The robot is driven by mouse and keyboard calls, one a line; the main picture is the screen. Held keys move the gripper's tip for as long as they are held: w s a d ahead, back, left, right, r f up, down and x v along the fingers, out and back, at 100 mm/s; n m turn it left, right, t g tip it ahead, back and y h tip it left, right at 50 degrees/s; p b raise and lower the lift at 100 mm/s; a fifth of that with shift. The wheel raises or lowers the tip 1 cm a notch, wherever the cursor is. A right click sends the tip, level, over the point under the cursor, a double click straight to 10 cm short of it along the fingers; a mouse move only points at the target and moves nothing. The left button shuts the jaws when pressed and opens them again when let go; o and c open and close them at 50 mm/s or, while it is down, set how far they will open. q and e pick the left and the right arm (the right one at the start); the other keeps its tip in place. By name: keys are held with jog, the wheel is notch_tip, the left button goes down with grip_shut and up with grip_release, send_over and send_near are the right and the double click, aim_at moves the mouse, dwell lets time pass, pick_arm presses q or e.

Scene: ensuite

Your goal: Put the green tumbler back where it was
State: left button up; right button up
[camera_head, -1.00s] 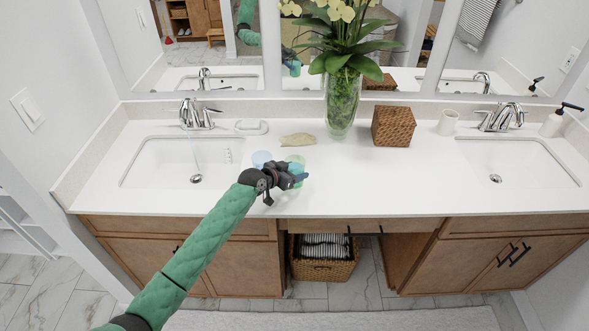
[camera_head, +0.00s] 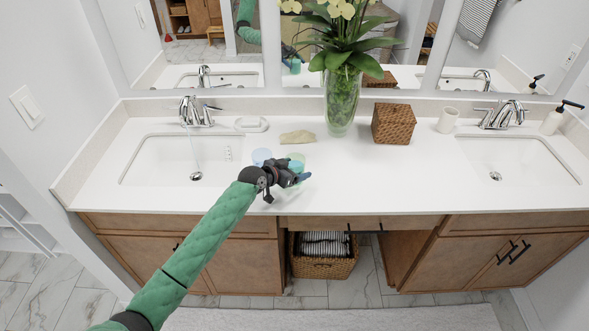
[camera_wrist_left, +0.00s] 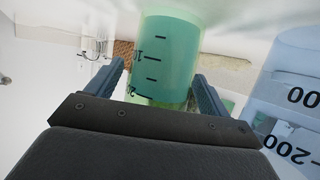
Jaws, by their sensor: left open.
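The green tumbler (camera_wrist_left: 165,62) is translucent with dark measuring marks. In the left wrist view it stands between the spread fingers of my left gripper (camera_wrist_left: 160,92), with a gap visible on each side. In the head view the tumbler (camera_head: 298,160) is on the counter, partly hidden behind my left gripper (camera_head: 298,178), which is open around it. A blue tumbler (camera_head: 261,156) stands just left of it; it also shows at the right of the left wrist view (camera_wrist_left: 295,95). My right gripper is not in view.
The left basin (camera_head: 150,165) lies left of the tumblers, with a thin stream from its faucet (camera_head: 192,113). A beige cloth (camera_head: 297,137), glass flower vase (camera_head: 342,100) and wicker box (camera_head: 393,124) stand behind. Counter to the right is clear up to the right basin (camera_head: 530,165).

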pick_arm(q)
jog(key=shift+s+a+b, duration=0.3)
jog(key=shift+a+b, duration=0.05)
jog(key=shift+b, duration=0.05)
jog(key=b+v, duration=0.4)
jog(key=v, duration=0.7)
jog(key=shift+r, duration=0.15)
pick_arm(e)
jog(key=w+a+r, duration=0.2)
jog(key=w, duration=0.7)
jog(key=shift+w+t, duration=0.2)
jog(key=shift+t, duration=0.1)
pick_arm(q)
jog(key=shift+s, duration=0.1)
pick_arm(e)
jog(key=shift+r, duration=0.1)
